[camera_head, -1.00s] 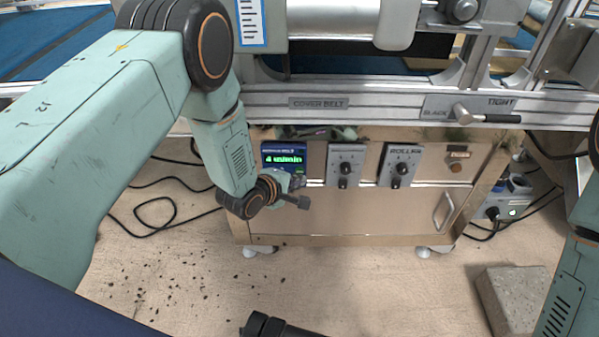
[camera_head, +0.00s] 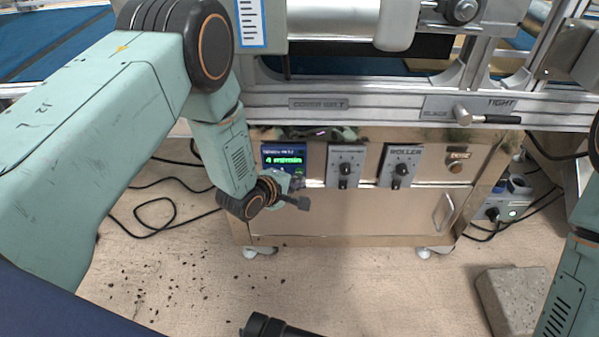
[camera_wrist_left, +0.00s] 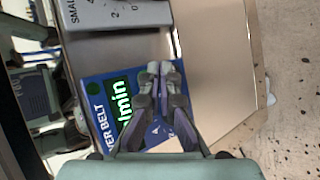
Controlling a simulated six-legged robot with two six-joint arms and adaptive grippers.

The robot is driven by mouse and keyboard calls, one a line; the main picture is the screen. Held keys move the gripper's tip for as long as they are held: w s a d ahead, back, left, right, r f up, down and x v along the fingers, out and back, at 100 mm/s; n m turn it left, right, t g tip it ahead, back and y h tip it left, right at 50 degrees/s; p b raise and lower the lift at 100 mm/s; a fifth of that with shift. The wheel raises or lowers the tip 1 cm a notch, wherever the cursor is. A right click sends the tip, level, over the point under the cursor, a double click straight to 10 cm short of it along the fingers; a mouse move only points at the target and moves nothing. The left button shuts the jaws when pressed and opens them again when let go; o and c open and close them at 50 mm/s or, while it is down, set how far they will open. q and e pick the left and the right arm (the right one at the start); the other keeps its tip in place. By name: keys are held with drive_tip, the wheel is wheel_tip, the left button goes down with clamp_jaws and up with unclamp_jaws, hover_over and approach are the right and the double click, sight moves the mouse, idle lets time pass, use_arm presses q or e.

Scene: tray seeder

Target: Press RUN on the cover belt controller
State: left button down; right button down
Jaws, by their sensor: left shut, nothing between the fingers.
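The cover belt controller (camera_head: 283,155) is a dark blue panel with a green "4 m/min" display on the cabinet front, left of two grey knob boxes. It also shows in the left wrist view (camera_wrist_left: 97,92), turned on its side. My left gripper (camera_head: 299,182) is at the panel's lower right corner in the head view. In the left wrist view its shut fingers (camera_wrist_left: 160,70) lie over the panel, with nothing between them. They hide part of the panel, and I cannot make out the RUN button or tell whether the tips touch. My right gripper is not recognisable in view.
Two knob boxes, the left one (camera_head: 346,166) and the ROLLER one (camera_head: 400,166), sit right of the controller. A lever (camera_head: 487,118) juts from the rail above. A concrete block (camera_head: 512,298) lies on the floor at right. Cables (camera_head: 165,215) lie at left.

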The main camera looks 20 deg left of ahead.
use_arm(q)
drive_tip(key=shift+w, duration=0.2)
drive_tip(key=shift+w+a, duration=0.15)
drive_tip(key=shift+w, duration=0.05)
drive_tip(key=shift+w+a, duration=0.1)
drive_tip(key=shift+w, duration=0.3)
idle(1.0)
drive_tip(key=shift+s, duration=0.15)
drive_tip(key=shift+s+d+p, duration=0.25)
drive_tip(key=shift+s+p, duration=0.1)
drive_tip(key=shift+s, duration=0.3)
drive_tip(key=s+p, duration=0.1)
drive_tip(key=s, duration=0.1)
drive_tip(key=s+d+p, duration=0.1)
drive_tip(key=s, duration=0.1)
drive_tip(key=shift+s+d, duration=0.2)
drive_tip(key=shift+s, duration=0.2)
